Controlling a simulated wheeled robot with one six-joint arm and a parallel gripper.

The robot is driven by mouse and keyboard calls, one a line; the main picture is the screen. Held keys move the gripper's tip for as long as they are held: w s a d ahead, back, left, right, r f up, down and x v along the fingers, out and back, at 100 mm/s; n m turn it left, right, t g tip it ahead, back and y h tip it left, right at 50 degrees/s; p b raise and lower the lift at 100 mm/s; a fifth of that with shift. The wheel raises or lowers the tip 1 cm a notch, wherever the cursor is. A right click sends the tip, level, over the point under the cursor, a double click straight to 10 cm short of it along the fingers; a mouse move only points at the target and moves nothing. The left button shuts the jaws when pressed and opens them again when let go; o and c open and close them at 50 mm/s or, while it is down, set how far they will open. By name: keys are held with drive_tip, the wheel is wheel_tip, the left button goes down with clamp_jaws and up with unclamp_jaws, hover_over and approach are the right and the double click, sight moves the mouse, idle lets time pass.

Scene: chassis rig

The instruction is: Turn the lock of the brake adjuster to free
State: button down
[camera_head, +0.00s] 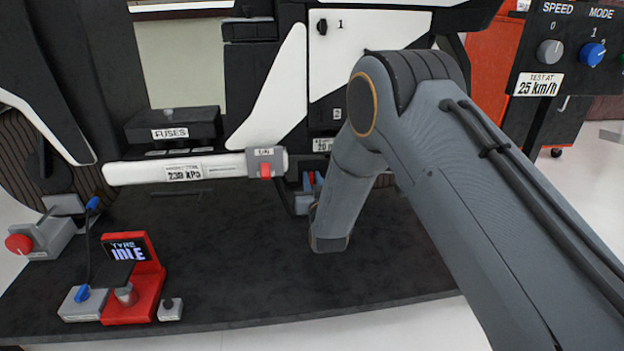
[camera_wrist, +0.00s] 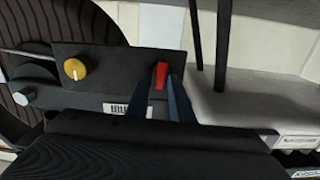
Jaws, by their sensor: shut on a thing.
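In the wrist view, the dark panel of the brake adjuster (camera_wrist: 105,62) carries a yellow knob (camera_wrist: 75,69), a grey hex-shaped piece (camera_wrist: 24,95) and a small white label. A red lever (camera_wrist: 161,75), which looks like the lock, stands at the panel's right end. My gripper (camera_wrist: 166,84) has its dark blue fingers on either side of this lever and is shut on it. In the head view my arm covers most of this area, and I cannot make out the gripper clearly. The lever's markings cannot be read.
A dark ribbed tyre (camera_wrist: 60,20) lies behind the panel, and a pale block (camera_wrist: 230,105) stands close right of my fingers. In the head view, a white bar (camera_head: 140,172) crosses the rig, and a red tyre unit (camera_head: 148,290) stands front left on the dark deck (camera_head: 230,270).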

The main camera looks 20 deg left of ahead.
drive_tip(key=m+p, duration=0.1)
drive_tip(key=m, duration=0.1)
drive_tip(key=m+p, duration=0.1)
drive_tip(key=p, duration=0.1)
drive_tip(key=shift+d+m, duration=0.2)
drive_tip(key=shift+m, duration=0.2)
drive_tip(key=shift+w+d+f+m+p, duration=0.15)
drive_tip(key=shift+m+p, duration=0.9)
drive_tip(key=shift+m, duration=1.2)
drive_tip(key=shift+d+f+m+p, duration=0.1)
drive_tip(key=shift+f+m+p, duration=0.15)
drive_tip(key=shift+m+p, duration=1.4)
drive_tip(key=shift+w+d+f+m+p, duration=0.15)
drive_tip(key=shift+m+p, duration=0.35)
drive_tip(key=shift+m, duration=2.3)
drive_tip(key=shift+a, duration=0.1)
drive_tip(key=c, duration=1.8)
unclamp_jaws()
drive_tip(key=shift+s, duration=0.1)
